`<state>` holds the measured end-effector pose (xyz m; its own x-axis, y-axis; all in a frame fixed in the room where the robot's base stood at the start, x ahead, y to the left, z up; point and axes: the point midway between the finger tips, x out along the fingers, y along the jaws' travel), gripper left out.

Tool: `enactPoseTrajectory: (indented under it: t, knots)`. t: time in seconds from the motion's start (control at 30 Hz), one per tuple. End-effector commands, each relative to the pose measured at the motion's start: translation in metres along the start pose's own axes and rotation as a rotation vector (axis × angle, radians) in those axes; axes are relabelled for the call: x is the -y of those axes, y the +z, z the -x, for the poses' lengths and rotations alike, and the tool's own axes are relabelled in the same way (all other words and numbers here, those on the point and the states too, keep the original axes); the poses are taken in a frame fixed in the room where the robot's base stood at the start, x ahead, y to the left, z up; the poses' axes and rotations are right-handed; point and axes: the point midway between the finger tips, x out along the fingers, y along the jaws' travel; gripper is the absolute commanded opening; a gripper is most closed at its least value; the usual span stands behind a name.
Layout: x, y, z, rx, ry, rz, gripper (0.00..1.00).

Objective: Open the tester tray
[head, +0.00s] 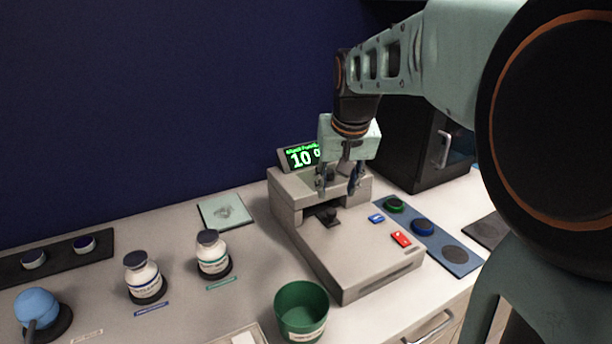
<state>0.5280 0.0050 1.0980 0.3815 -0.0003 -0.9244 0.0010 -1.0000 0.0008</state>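The tester (345,240) is a beige-grey machine standing on the counter. A dark part (327,215) sits in the recess below the raised rear housing. No tray is seen sticking out of the tester's front. My gripper (338,190) points down over the rear of the tester, with its two fingers apart and nothing visible between them. Whether the fingers touch the housing is unclear.
A green cup (302,312) stands in front of the tester. White bottles (143,277) and (212,253) stand to the left, beside a blue bulb (36,308). A blue strip with round caps (423,227) and a black cabinet (425,150) lie right.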

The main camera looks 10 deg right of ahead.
Motion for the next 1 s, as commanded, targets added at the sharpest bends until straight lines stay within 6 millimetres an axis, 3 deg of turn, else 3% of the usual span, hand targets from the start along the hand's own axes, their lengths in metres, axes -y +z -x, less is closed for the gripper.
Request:
enactPoseTrajectory:
  t: [0.2,0.43,0.87,1.0]
  knots:
    - [0.000,0.001,-0.045,0.004,0.000,-0.001,0.37]
    - [0.000,0.001,-0.078,0.001,0.000,-0.001,0.37]
    - [0.000,0.000,-0.089,-0.002,0.000,-0.002,0.37]
    - [0.000,0.000,-0.088,-0.002,0.000,-0.001,0.23]
